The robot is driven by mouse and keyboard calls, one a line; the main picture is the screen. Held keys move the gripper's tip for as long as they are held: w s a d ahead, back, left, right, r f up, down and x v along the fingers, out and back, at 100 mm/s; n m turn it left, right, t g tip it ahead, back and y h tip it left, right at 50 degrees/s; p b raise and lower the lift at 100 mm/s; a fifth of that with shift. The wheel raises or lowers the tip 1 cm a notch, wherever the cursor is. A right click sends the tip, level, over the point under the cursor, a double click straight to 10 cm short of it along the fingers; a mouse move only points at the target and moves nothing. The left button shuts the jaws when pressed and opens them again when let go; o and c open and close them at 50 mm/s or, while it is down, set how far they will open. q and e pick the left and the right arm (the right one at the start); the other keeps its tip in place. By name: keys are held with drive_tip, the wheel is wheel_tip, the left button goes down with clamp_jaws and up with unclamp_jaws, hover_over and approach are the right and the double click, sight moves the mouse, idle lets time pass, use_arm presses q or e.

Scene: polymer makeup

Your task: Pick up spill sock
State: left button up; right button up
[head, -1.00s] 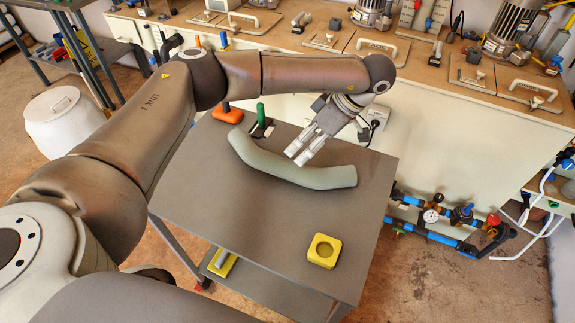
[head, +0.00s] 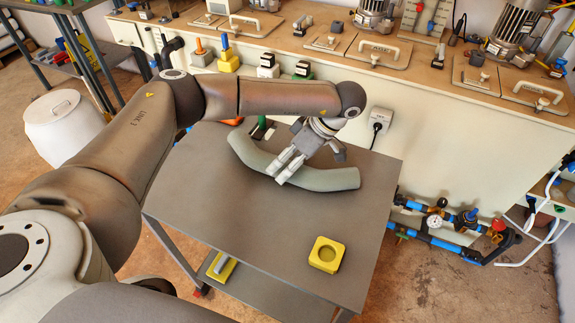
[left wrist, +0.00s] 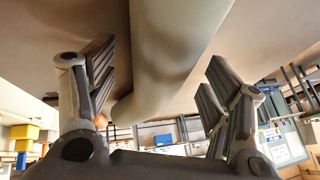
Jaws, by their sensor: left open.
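The spill sock (head: 325,179) is a grey-green, bent tube lying on the top of the grey cart (head: 230,235). My left gripper (head: 281,171) is open over the middle of the sock and hides part of it. In the left wrist view the sock (left wrist: 165,60) runs between the two spread fingers of my left gripper (left wrist: 160,68), with a gap visible on each side. I cannot tell how far the fingertips are from the cart top. My right gripper is not in view.
A yellow block with a round recess (head: 327,254) sits near the cart's front right. An orange item (head: 234,121) and a green-handled one lie behind the sock, partly hidden by my arm. A long bench (head: 450,110) stands behind the cart. The cart's front left is clear.

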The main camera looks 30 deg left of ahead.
use_arm(q)
drive_tip(key=shift+f, duration=0.25)
drive_tip(key=shift+c, duration=0.3)
drive_tip(key=c, duration=1.3)
drive_tip(key=shift+o, duration=0.2)
drive_tip(key=shift+r, duration=0.15)
drive_tip(key=shift+w+r, duration=0.1)
drive_tip(key=shift+r, duration=0.35)
drive_tip(key=r, duration=0.3)
drive_tip(key=shift+a+b, duration=0.25)
drive_tip(key=shift+b, duration=0.05)
drive_tip(key=s+a+r, duration=0.1)
drive_tip(key=a+r, duration=0.1)
drive_tip(key=r, duration=0.1)
drive_tip(key=s+a+r, duration=0.1)
drive_tip(key=r, duration=0.1)
drive_tip(key=shift+s+a+p, duration=0.15)
drive_tip(key=shift+s+p, duration=0.15)
drive_tip(key=shift+p, duration=0.05)
drive_tip(key=s+a+r, duration=0.4)
drive_tip(key=s+a, duration=0.1)
drive_tip(key=a, duration=0.2)
drive_tip(key=shift+s+a+r, duration=0.15)
drive_tip(key=shift+s+a, duration=0.15)
drive_tip(key=shift+s, duration=0.1)
